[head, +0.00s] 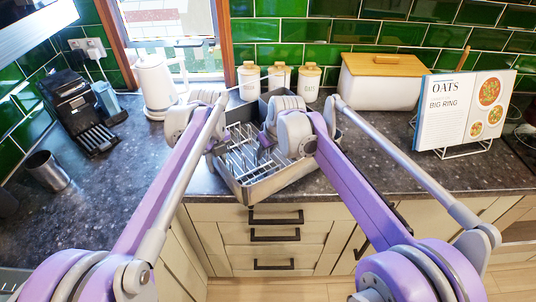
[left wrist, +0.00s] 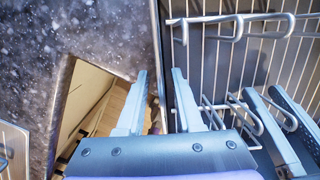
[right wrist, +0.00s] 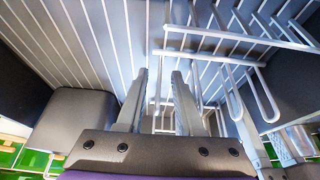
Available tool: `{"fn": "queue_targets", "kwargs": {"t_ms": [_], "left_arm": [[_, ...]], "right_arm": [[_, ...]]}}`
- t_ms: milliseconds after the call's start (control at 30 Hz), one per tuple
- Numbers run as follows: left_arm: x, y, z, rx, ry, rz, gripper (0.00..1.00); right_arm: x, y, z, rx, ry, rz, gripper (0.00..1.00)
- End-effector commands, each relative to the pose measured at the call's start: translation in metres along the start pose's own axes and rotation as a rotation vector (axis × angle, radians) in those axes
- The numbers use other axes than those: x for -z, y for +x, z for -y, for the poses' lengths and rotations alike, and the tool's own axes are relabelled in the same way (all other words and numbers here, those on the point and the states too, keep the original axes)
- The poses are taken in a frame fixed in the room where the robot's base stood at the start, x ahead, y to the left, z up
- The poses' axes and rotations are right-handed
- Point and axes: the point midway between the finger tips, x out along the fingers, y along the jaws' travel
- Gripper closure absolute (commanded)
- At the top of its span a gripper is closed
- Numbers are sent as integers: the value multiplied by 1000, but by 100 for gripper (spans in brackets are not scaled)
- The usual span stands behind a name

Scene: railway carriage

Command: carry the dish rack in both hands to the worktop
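The dish rack (head: 286,182) is a silver-grey tray with white wire inserts, standing at the inner corner of the dark speckled worktop (head: 390,178). Its front corner reaches the worktop's front edge. My left gripper (head: 218,146) is at the rack's left side. In the left wrist view its fingers (left wrist: 160,100) are apart, one on each side of the rack's wall, with the wires (left wrist: 225,38) to the right. My right gripper (head: 266,142) is over the rack's interior. In the right wrist view its fingers (right wrist: 156,100) are apart above the rack's wires (right wrist: 210,54). My arms hide much of the rack.
A white kettle (head: 155,85), several white canisters (head: 308,80) and a bread bin (head: 382,85) stand behind. A cookbook (head: 462,108) on a stand is at right. A black coffee machine (head: 78,108) and metal cup (head: 46,170) are at left.

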Motion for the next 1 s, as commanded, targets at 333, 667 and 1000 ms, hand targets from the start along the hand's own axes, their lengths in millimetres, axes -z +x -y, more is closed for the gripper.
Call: {"fn": "queue_targets", "kwargs": {"t_ms": [333,667,1000], "left_arm": [[0,-68,1,0,1,0,65],[0,-111,1,0,0,0,65],[0,-114,0,0,0,0,65]], "right_arm": [[0,0,0,0,0,0,64],[0,0,0,0,0,0,64],[0,-47,0,0,1,0,64]]}}
